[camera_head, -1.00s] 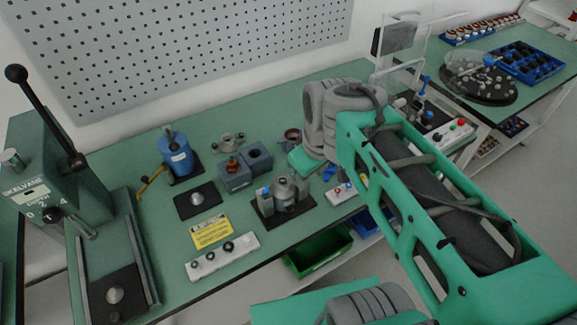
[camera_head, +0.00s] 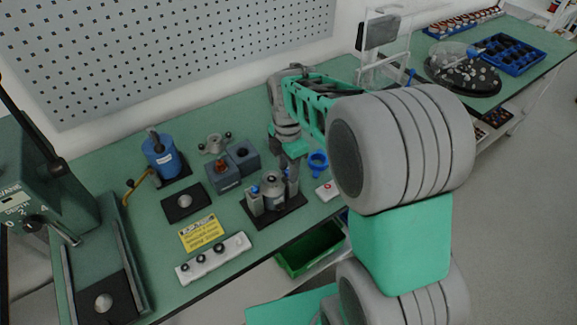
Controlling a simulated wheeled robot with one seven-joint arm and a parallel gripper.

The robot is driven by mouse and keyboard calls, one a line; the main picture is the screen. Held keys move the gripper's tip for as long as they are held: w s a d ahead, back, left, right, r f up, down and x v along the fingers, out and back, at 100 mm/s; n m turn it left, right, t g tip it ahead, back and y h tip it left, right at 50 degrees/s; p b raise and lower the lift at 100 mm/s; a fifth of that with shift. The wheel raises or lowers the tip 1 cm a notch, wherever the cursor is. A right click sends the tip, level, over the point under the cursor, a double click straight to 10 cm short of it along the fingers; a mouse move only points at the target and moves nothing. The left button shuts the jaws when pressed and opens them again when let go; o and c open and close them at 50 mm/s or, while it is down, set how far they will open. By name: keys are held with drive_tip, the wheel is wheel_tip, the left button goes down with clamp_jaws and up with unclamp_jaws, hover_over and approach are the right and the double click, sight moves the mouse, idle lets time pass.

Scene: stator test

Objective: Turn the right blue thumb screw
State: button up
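The test fixture stands on a black base plate (camera_head: 268,218) near the front edge of the green bench, with a metal stator part (camera_head: 272,184) between two grey posts. The left blue thumb screw (camera_head: 254,189) shows on the left post. The right post (camera_head: 292,184) stands directly below my gripper (camera_head: 293,162). The right blue thumb screw is mostly hidden by my gripper or too small to make out. My gripper points down with its tip at or just above the right post. I cannot tell whether it touches the screw or whether its fingers are open.
A blue ring-shaped part (camera_head: 318,161) and a small white button box (camera_head: 327,191) lie just right of the gripper. Grey-blue blocks (camera_head: 232,165) stand behind left. A white strip with black knobs (camera_head: 213,258) lies front left. A green bin (camera_head: 312,247) is below the bench edge.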

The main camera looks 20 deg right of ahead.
drive_tip(key=shift+f, duration=0.1)
clamp_jaws()
idle(0.3)
